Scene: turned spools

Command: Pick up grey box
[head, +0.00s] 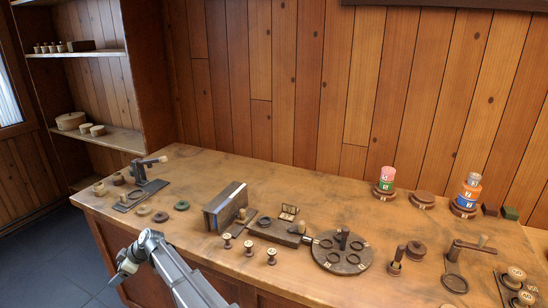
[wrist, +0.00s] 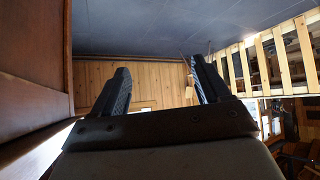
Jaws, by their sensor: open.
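The wrist view does not show the box.
Several small spools (head: 248,247) stand in front of the box. A round dark tray (head: 340,268) lies to its right, and a lever stand (head: 140,190) to its left. Stacked coloured spools (head: 467,194) stand at the back right. The bench's back middle is clear.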

